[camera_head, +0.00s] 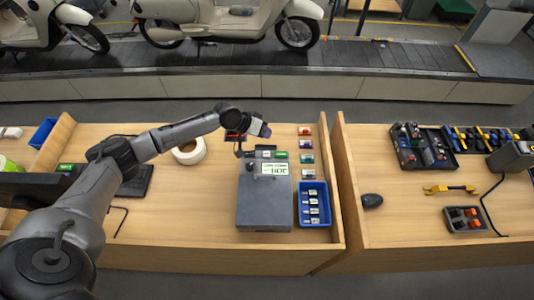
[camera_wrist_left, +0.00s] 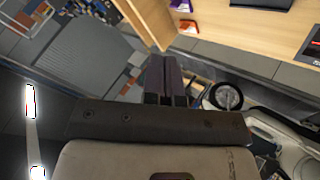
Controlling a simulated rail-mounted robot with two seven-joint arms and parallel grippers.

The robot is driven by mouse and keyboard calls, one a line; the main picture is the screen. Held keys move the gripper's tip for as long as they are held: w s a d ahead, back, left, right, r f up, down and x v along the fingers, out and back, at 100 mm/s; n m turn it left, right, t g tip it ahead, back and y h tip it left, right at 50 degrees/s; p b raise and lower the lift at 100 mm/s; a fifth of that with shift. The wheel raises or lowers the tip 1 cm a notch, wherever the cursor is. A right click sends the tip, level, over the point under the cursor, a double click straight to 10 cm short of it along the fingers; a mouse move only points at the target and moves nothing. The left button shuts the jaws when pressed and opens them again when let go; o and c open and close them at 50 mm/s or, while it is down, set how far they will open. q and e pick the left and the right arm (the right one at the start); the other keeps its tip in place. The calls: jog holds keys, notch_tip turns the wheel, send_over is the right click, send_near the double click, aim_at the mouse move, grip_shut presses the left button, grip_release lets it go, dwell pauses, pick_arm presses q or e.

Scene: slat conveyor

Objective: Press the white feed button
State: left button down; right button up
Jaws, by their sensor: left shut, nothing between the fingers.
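A grey box-shaped device (camera_head: 264,213) stands on the wooden workbench, with a small lit display (camera_head: 274,169) and green parts at its far edge. I cannot make out a white feed button for certain in either view. My left gripper (camera_head: 262,130) is above the far end of the device, its arm reaching in from the left; it looks apart from the device. Its fingers (camera_wrist_left: 170,78) are together with nothing between them in the left wrist view. My right gripper is not in view.
A blue bin (camera_head: 313,225) and a row of small coloured boxes (camera_head: 307,158) stand right of the device. A tape roll (camera_head: 200,155) lies left of it. Behind is the slat conveyor (camera_head: 225,55) with scooters. A second bench (camera_head: 400,205) holds tools at right.

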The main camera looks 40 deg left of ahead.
pick_arm(q)
jog(key=shift+f, duration=0.15)
jog(key=b, duration=0.6)
send_over(265, 153)
notch_tip(265, 153, down, 7)
jog(key=shift+w+r, duration=0.1)
jog(key=shift+r, duration=0.05)
jog(key=shift+f+b, duration=0.65)
jog(key=shift+f, duration=0.25)
dwell(1.0)
jog(key=shift+f+b, duration=0.3)
jog(key=shift+f, duration=0.15)
